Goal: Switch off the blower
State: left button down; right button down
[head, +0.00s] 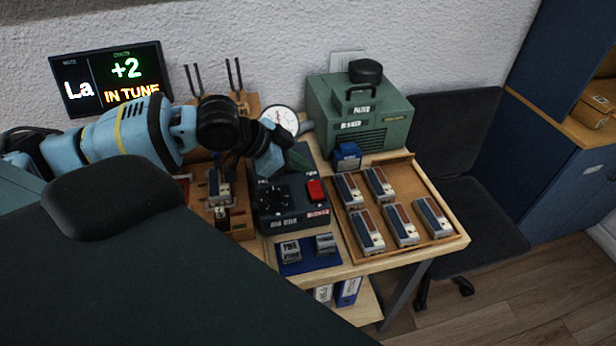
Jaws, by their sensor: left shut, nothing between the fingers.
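The green blower housing (384,124), with a dark handle and round cap on top, stands at the back of the table. My left gripper (291,164) is over the back of the control box, a little behind and left of the red rocker, apart from it. It is shut and empty. My right gripper is out of view.
A wooden tray (449,209) with several small blocks lies right of the control box. A blue mat (309,267) with two grey blocks is in front. A round gauge (281,118) and tuning forks stand behind my left arm. A tuner display (112,79) is on the wall.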

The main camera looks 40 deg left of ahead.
aim_at(318, 184)
pick_arm(q)
jog(key=f, duration=0.1)
jog(key=w+f, duration=0.1)
jog(key=f, duration=0.2)
jog(key=shift+w+d+f, duration=0.15)
jog(key=shift+w+d, duration=0.15)
jog(key=shift+a+f, duration=0.1)
jog(key=shift+f, duration=0.55)
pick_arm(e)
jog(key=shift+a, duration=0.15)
